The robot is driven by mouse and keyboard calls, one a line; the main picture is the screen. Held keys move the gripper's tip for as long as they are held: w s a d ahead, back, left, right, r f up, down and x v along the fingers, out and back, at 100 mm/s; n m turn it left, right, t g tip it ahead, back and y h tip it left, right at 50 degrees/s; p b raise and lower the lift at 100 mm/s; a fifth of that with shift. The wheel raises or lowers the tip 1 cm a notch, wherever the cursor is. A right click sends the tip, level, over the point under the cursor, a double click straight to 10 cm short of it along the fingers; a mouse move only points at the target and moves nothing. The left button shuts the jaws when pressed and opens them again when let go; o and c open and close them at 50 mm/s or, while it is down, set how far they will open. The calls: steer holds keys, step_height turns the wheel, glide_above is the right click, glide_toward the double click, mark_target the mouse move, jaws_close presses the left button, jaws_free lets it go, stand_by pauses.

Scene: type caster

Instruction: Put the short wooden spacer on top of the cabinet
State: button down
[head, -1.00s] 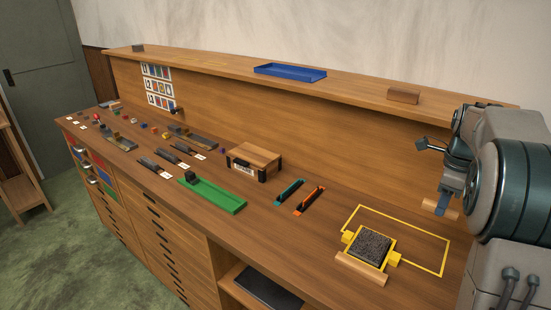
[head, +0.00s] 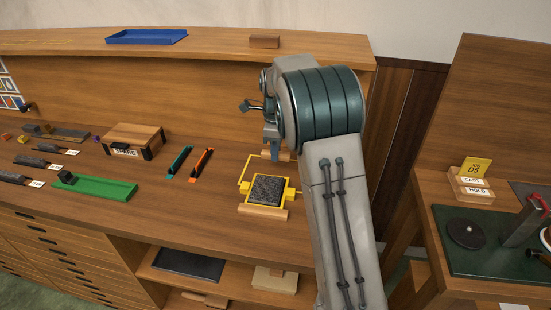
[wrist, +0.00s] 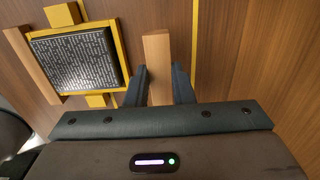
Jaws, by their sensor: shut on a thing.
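My gripper (head: 274,155) is shut on a short wooden spacer (wrist: 157,60). In the wrist view the light-brown bar stands out between the two dark fingers. In the head view a bit of the spacer (head: 286,157) shows beside the fingers, behind the yellow holder, and my arm hides part of that area. I cannot tell whether it touches the bench. The wooden cabinet has a long top ledge (head: 215,45) along the back, higher than my gripper. A brown block (head: 265,41) and a blue tray (head: 147,37) sit on this ledge.
A yellow holder with a dark textured block (head: 267,190) and a wooden strip (head: 263,212) along its front is close to my gripper. Green and orange tools, a wooden box (head: 133,140) and a green tray (head: 95,190) lie left. Another bench (head: 430,210) stands right.

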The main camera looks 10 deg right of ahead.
steer(key=shift+f, duration=1.95)
steer(key=shift+f, duration=0.15)
steer(key=c, duration=1.3)
jaws_free()
steer(key=shift+o, duration=0.2)
